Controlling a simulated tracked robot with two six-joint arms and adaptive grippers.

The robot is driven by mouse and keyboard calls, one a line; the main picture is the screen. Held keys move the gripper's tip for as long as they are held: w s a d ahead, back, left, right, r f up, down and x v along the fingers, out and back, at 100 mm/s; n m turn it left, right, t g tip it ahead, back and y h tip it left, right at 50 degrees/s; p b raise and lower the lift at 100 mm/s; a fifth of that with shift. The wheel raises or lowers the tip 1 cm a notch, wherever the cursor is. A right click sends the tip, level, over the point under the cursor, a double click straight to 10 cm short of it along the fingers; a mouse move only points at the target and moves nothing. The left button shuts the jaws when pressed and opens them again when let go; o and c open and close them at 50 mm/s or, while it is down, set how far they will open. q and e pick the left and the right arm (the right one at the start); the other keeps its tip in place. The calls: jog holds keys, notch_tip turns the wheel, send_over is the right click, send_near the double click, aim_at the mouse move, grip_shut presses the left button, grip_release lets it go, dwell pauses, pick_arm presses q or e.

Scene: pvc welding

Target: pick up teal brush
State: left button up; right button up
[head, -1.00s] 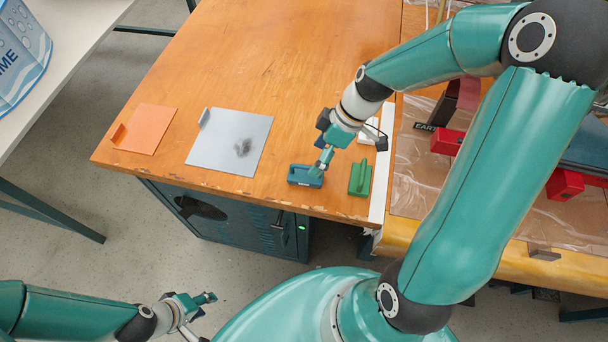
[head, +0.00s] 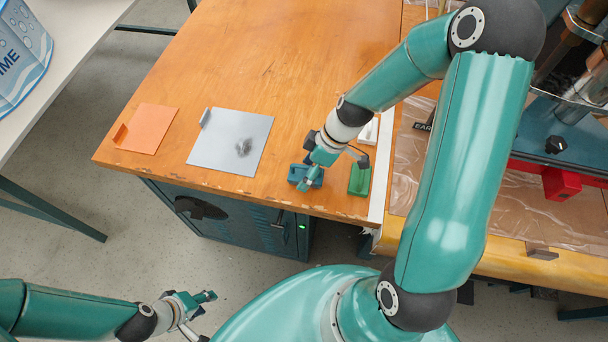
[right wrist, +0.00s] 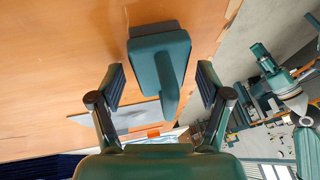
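The teal brush (head: 294,173) has a blocky base and an upright handle. It stands on the wooden table near the front edge. In the right wrist view the brush (right wrist: 158,42) is ahead of the gripper, its handle pointing in between the fingers. My right gripper (head: 305,186) is over the brush and partly hides it in the head view. In the right wrist view the right gripper (right wrist: 162,84) is open, with a gap on both sides of the handle. My left gripper (head: 208,304) is open and empty, low over the floor at the lower left.
A green brush-like block (head: 359,180) stands close to the right of the teal brush. A grey dustpan-like sheet (head: 228,145) with a dark smudge and an orange one (head: 147,130) lie to the left. The wooden table (head: 240,60) is clear behind them.

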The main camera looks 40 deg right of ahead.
jog(key=c, duration=1)
jog(key=shift+r, duration=0.15)
notch_tip(320, 180, up, 20)
jog(key=shift+f, duration=0.1)
jog(key=o, duration=0.6)
jog(key=c, duration=0.6)
